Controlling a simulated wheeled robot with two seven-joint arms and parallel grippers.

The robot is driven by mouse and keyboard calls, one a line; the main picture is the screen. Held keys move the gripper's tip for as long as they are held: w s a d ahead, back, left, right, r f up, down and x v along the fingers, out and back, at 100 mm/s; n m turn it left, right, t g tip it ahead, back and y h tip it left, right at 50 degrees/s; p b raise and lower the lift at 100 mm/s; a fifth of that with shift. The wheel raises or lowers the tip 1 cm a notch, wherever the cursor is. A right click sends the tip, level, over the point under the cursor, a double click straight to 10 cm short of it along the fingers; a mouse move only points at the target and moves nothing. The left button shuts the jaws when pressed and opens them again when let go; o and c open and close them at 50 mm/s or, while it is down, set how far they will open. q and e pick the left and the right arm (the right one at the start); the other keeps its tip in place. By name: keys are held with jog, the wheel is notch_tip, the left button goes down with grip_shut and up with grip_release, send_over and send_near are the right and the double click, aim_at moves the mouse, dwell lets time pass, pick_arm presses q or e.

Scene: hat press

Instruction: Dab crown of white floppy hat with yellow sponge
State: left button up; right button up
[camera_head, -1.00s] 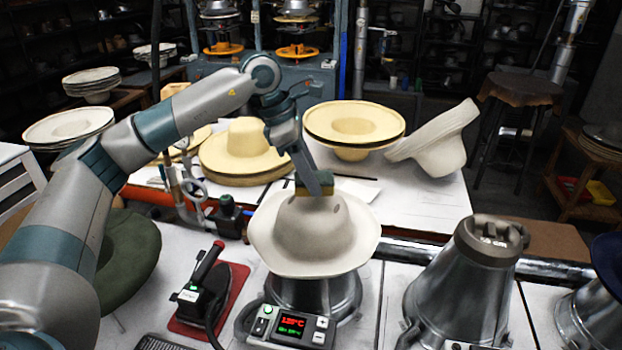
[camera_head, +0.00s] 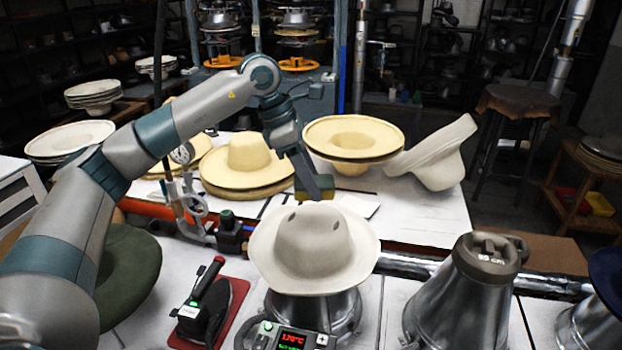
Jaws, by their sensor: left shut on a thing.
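The white floppy hat (camera_head: 314,252) sits crown up on a metal press form in the middle of the camera_head view. Its crown has two dark spots near the top. My left gripper (camera_head: 314,188) points down just above and behind the crown, shut on the yellow sponge (camera_head: 317,195), which has a dark green side. The gripper partly hides the sponge. The sponge's lower edge lies close to the crown's top; I cannot tell whether they touch. My right gripper is not in view.
An iron on a red pad (camera_head: 211,310) lies left of the press, by a green hat (camera_head: 127,275). A bare metal form (camera_head: 465,290) stands right. Yellow hats (camera_head: 248,165) and another white hat (camera_head: 437,155) rest on the table behind.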

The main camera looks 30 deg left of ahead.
aim_at(317, 219)
pick_arm(q)
jog(key=shift+f+b, duration=0.9)
jog(key=shift+f, duration=0.25)
jog(key=shift+f, duration=0.15)
jog(key=shift+f+b, duration=0.15)
jog(key=shift+b, duration=0.15)
jog(key=shift+f+b, duration=1.25)
jog(key=shift+f, duration=0.2)
jog(key=shift+f+b, duration=0.4)
jog(key=shift+f, duration=0.1)
jog(key=shift+s+f, duration=0.1)
jog(key=shift+f, duration=0.1)
dwell(1.7)
jog(key=shift+r, duration=0.1)
jog(key=shift+r, duration=0.75)
jog(key=shift+r+p, duration=1.7)
jog(key=shift+r, duration=1.1)
